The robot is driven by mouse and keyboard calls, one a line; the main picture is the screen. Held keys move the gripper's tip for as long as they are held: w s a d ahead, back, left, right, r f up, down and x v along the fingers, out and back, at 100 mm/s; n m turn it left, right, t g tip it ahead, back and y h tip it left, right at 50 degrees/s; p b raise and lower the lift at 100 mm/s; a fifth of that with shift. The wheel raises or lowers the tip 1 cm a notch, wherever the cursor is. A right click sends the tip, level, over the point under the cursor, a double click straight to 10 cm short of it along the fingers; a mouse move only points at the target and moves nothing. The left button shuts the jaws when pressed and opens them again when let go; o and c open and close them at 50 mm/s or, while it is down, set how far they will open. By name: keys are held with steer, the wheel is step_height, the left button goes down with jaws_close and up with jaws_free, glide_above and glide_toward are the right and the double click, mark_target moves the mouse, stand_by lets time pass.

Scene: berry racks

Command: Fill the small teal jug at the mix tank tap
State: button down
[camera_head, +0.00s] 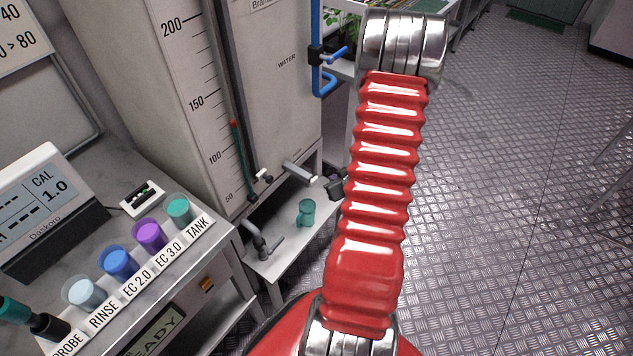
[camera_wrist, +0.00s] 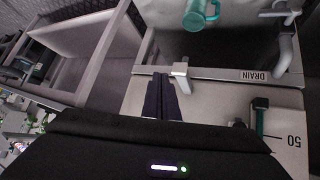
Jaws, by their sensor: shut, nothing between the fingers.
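The small teal jug (camera_head: 306,212) stands upright on a low pale shelf, below a white-tipped metal tap (camera_head: 300,173) on the tank front. In the wrist view the jug (camera_wrist: 197,14) is at the top edge, partly cut off, its handle to the right. My gripper (camera_head: 336,188) shows beside the tap's outer end, partly hidden behind my red arm. In the wrist view its dark fingers (camera_wrist: 161,98) are together and empty, just left of the pale tap (camera_wrist: 181,76). I cannot tell whether they touch it. No water stream is visible.
The tall tank (camera_head: 272,90) has a level scale and a blue pipe (camera_head: 322,75). A drain valve (camera_head: 262,243) sits left of the jug. At left, a bench holds a meter (camera_head: 45,205) and several coloured cups, including a teal one (camera_head: 180,210). The floor at right is clear.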

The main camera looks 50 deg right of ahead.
steer(key=s+f+m+t, duration=0.1)
steer(key=s+f, duration=0.4)
steer(key=f, duration=0.2)
steer(key=shift+s+d, duration=0.15)
steer(key=shift+s, duration=0.05)
steer(key=shift+w, duration=0.1)
steer(key=w, duration=0.8)
steer(key=shift+w+a, duration=0.35)
steer(key=shift+a, duration=0.05)
steer(key=shift+w+a+r, duration=0.1)
steer(key=shift+w, duration=0.85)
stand_by(2.9)
steer(key=shift+s, duration=0.2)
stand_by(0.5)
steer(key=shift+s, duration=0.8)
steer(key=shift+s+d, duration=0.15)
steer(key=shift+s, duration=1.1)
steer(key=shift+s+d, duration=0.15)
steer(key=shift+s, duration=1.1)
